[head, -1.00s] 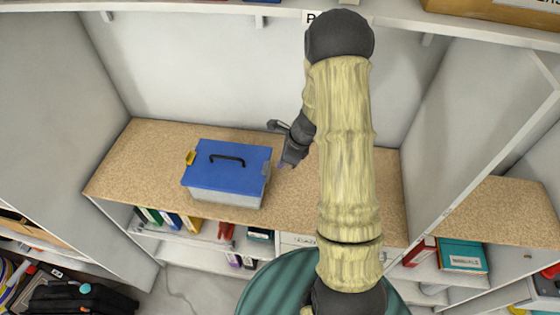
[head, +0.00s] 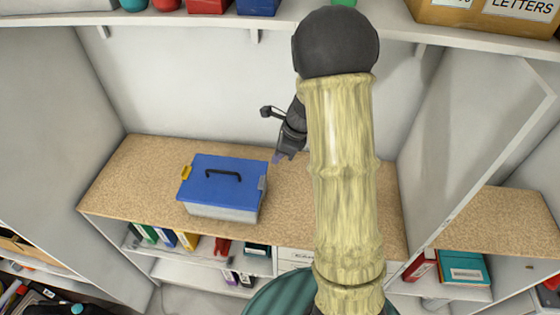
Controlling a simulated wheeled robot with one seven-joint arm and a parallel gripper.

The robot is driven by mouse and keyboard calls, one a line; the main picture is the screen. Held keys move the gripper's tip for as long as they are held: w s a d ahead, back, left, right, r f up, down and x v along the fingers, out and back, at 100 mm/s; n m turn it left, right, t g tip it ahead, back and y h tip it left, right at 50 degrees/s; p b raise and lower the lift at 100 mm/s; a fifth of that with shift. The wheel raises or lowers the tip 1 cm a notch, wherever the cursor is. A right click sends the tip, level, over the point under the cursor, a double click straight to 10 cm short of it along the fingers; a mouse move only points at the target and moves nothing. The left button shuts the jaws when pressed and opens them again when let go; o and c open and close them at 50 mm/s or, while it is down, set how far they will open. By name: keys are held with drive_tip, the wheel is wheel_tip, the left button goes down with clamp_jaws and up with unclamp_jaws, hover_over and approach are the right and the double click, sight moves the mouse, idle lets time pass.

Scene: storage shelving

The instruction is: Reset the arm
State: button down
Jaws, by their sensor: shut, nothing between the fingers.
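My gripper (head: 278,158) shows in the head view left of my arm's large links, above the cork-coloured counter. It points downward and is shut, with nothing seen in it. Part of the wrist is hidden behind my arm. A box with a blue lid (head: 225,178), a black handle and a yellow latch stands on the counter (head: 140,170), to the left of my gripper. The lid is shut. My gripper appears apart from the box, near its right back corner in the picture.
An upper shelf (head: 270,22) with bins and a brown letters box (head: 485,14) runs above. Tall partitions (head: 480,130) stand at both sides. The counter is bare to the left of the box.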

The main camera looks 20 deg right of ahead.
drive_tip(key=shift+w+d, duration=0.15)
drive_tip(key=s+a+n+h+b, duration=0.2)
drive_tip(key=s+n, duration=0.6)
drive_tip(key=n, duration=0.3)
drive_tip(key=s+a+n+h+b, duration=0.1)
drive_tip(key=s+n+b, duration=0.2)
drive_tip(key=s+n, duration=0.5)
drive_tip(key=n, duration=0.4)
drive_tip(key=shift+s+a+t+h, duration=0.3)
drive_tip(key=shift+s+a+h, duration=0.1)
drive_tip(key=shift+f, duration=0.1)
drive_tip(key=shift+d, duration=0.1)
